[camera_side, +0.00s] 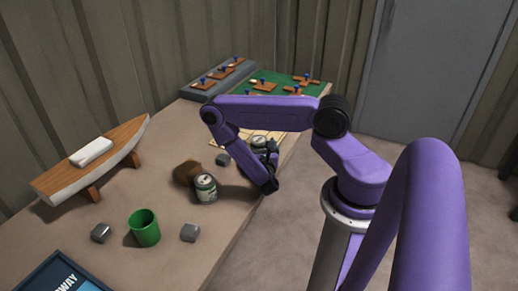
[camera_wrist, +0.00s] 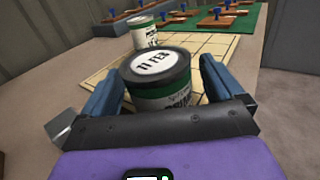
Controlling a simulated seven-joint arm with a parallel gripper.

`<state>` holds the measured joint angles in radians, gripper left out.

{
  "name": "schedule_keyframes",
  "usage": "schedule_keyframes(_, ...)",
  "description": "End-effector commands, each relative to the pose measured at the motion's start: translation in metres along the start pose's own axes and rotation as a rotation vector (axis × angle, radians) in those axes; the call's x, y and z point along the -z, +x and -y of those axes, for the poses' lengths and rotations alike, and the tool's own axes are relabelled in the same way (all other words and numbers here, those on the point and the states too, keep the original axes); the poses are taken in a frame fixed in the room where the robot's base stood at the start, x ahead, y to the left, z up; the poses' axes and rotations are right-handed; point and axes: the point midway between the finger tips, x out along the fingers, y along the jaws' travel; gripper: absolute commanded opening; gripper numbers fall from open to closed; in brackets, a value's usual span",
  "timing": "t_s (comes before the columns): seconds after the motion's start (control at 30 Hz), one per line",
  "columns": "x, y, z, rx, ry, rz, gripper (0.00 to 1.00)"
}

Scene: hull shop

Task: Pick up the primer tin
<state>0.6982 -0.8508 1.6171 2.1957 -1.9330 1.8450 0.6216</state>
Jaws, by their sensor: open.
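A tin with a dark rim, a green and white side and a white lid label reading "11 FEB" (camera_wrist: 160,80) stands upright between the fingers of my gripper (camera_wrist: 160,68) in the wrist view. The fingers are open, one on each side of it. In the side view, a tin (camera_side: 259,141) shows at my gripper (camera_side: 264,152), partly hidden by my arm. A second tin (camera_wrist: 145,34) stands farther off in the wrist view. Another tin (camera_side: 206,188) stands by a brown lump in the side view.
A pale gridded mat (camera_wrist: 205,47) lies under and beyond the near tin. A green board (camera_side: 262,77) with blue-handled pieces is at the back. A green cup (camera_side: 144,228), grey blocks (camera_side: 190,233), a brown lump (camera_side: 187,173) and a model hull (camera_side: 58,186) stand on the bench.

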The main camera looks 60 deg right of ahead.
Motion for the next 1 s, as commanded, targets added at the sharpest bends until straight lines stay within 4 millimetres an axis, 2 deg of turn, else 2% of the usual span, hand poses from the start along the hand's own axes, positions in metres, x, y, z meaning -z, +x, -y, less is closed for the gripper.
schedule_keyframes(0.13,0.0,0.014,0.0,0.002,0.002,0.001,0.94)
schedule_keyframes(0.4,0.0,0.017,0.0,-0.002,-0.001,0.001,0.94)
schedule_keyframes(0.43,0.0,0.017,0.0,-0.002,-0.001,0.001,0.91)
schedule_keyframes(0.63,0.0,0.017,0.0,-0.002,-0.001,0.0,0.27)
schedule_keyframes(1.0,-0.004,0.017,-0.001,-0.002,0.0,0.002,0.27)
